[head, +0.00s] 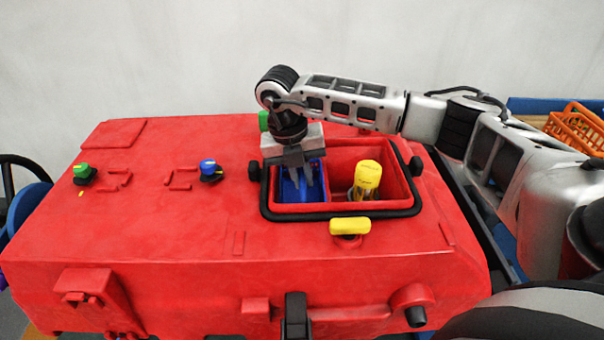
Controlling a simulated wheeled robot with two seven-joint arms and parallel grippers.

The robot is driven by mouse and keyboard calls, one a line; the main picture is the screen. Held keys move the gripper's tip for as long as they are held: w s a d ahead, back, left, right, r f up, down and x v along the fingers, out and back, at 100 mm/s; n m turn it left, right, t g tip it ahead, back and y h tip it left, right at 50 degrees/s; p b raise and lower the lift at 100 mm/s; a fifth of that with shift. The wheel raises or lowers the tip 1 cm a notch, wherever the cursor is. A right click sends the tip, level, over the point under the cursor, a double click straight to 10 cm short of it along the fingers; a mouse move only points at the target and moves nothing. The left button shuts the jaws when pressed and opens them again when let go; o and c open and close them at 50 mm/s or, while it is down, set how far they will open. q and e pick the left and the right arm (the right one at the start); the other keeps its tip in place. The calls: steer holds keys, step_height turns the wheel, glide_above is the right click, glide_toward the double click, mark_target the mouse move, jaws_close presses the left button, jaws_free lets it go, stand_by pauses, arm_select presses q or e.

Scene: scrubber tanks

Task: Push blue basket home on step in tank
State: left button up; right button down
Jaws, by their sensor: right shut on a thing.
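The red scrubber body (140,240) fills the middle of the head view. Its tank opening has a black rim (345,213) and red inner walls. The blue basket (289,190) sits inside the opening's left part. My right gripper (302,185) points down over it from above, shut on the basket, with its fingers reaching into the opening. The step under the basket is hidden. My left gripper is not in view.
A yellow-capped part (367,180) stands in the tank's right part, beside the basket. A yellow knob (350,227) sits in front of the rim. Green (82,171) and blue (208,168) knobs are on the left top. An orange crate (575,130) is at the right.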

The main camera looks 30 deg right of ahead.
steer(key=shift+f+b, duration=0.3)
steer(key=shift+f, duration=0.2)
steer(key=shift+r, duration=0.2)
stand_by(0.6)
steer(key=c, duration=0.9)
jaws_free()
steer(key=shift+w+a+r+p, duration=0.15)
steer(key=shift+a+r+p, duration=0.05)
steer(key=shift+r+p, duration=0.8)
steer(key=shift+w+a+r+p, duration=0.1)
steer(key=shift+a+r+p, duration=0.1)
steer(key=shift+r+p, duration=0.8)
steer(key=shift+r, duration=0.25)
steer(key=shift+r+p, duration=1.65)
steer(key=shift+r, duration=0.8)
